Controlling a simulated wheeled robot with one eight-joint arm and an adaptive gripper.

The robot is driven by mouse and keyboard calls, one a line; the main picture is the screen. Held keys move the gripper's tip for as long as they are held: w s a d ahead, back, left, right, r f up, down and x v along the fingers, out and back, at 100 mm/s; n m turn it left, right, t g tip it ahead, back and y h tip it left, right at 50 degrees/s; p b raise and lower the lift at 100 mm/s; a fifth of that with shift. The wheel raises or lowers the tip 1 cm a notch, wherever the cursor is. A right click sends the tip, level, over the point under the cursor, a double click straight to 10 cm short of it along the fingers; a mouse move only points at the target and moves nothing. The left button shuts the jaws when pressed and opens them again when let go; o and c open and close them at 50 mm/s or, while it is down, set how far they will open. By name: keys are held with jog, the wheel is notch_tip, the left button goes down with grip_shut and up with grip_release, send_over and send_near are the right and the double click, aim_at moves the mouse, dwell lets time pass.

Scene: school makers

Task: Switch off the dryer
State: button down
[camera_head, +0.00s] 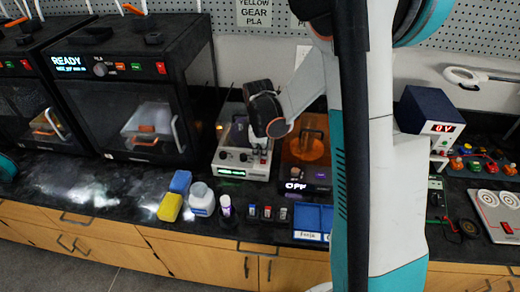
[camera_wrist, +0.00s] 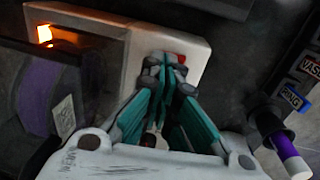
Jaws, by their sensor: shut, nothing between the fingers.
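A pale boxy device (camera_head: 228,157), which looks like the dryer, stands on the black bench between the black printers and an orange-domed unit. Its front has knobs and a lit green display. In the wrist view, the dryer (camera_wrist: 187,38) shows a pale panel, an orange light at the upper left and a dark window with a purple spool. My gripper (camera_wrist: 168,65) is shut and empty, with its fingertips at the panel, close beside a small red control (camera_wrist: 180,58). I cannot tell whether they touch.
The orange-domed unit (camera_head: 305,150) stands close to the dryer's right. In front are a white tub (camera_head: 202,200), blue and yellow blocks, and a purple-and-white tube (camera_head: 225,206). Two black printers (camera_head: 120,95) stand left. A blue power supply (camera_head: 430,115) stands right.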

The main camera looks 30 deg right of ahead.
dwell(0.3)
jog(key=shift+w+f, duration=0.1)
jog(key=shift+f, duration=0.25)
